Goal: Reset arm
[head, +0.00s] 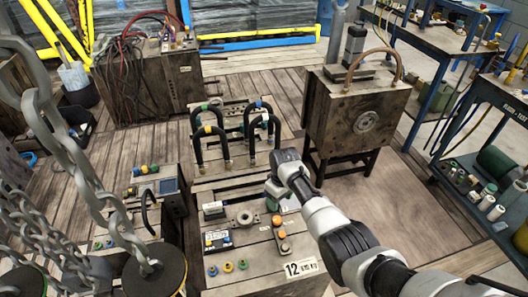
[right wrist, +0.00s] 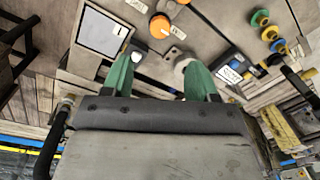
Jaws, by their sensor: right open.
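My right gripper (head: 277,192) hangs over the wooden control box (head: 256,268) in the head view, near its back right. In the right wrist view its two green fingers (right wrist: 160,75) are spread, with nothing held between them. An orange knob (head: 276,220) lies close by; the right wrist view shows an orange knob (right wrist: 160,26) beyond the fingertips. A grey knob (right wrist: 182,60) shows between the fingers, close to the right one; I cannot tell whether they touch. Small displays and coloured buttons (head: 228,267) share the box top. My left gripper is not in view.
Tall black curved handles (head: 227,130) stand on a wooden unit behind the box. A wooden cabinet (head: 355,112) stands at the back right. Chains (head: 65,150) with black discs hang at the left. Blue carts (head: 495,150) line the right. Wooden floor between is open.

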